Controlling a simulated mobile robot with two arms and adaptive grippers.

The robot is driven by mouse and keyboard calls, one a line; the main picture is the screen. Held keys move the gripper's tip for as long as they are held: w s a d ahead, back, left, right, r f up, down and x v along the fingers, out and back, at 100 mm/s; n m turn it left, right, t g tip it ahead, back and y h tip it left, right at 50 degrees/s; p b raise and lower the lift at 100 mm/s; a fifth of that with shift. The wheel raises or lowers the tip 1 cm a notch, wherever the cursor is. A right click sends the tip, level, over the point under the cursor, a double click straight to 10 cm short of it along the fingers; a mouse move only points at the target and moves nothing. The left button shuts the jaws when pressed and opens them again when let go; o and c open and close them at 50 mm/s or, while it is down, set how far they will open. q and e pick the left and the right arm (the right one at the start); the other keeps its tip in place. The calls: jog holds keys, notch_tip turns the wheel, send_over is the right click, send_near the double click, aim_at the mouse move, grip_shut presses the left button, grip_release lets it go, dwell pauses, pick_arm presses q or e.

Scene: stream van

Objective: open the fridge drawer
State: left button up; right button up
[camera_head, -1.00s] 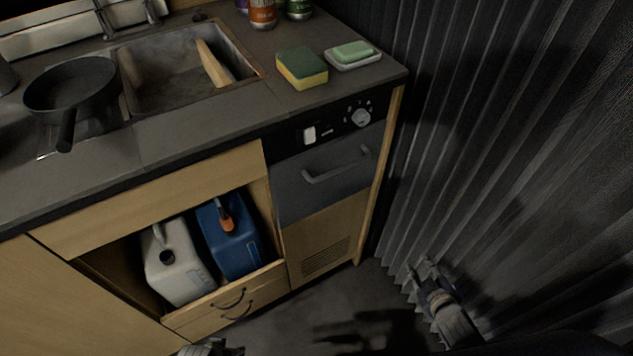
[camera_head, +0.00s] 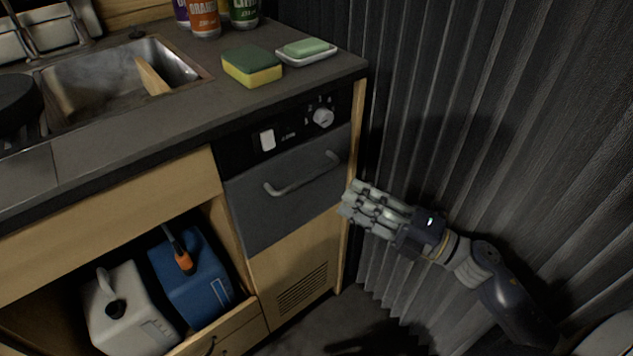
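The fridge drawer (camera_head: 290,205) is a dark grey front under the counter, below a black control panel with a knob. It is closed, flush with the panel. Its grey bar handle (camera_head: 305,176) runs across the upper part of the front. My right gripper (camera_head: 352,200) is just right of the drawer, near the cabinet's right edge, below and to the right of the handle and apart from it. Its fingers point left and nothing shows in them. How far apart its fingertips are is unclear. My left gripper is out of view.
A pleated dark curtain (camera_head: 450,110) hangs close on the right. A sponge (camera_head: 252,66) and a soap dish (camera_head: 307,57) lie on the counter above. A blue canister (camera_head: 195,285) and a white canister (camera_head: 125,315) stand in the open compartment at left. The floor in front is dark.

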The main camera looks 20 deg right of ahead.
jog(key=x, duration=0.8)
jog(key=shift+w+a, duration=0.25)
jog(key=shift+w, duration=0.05)
jog(key=shift+r, duration=0.1)
grip_shut()
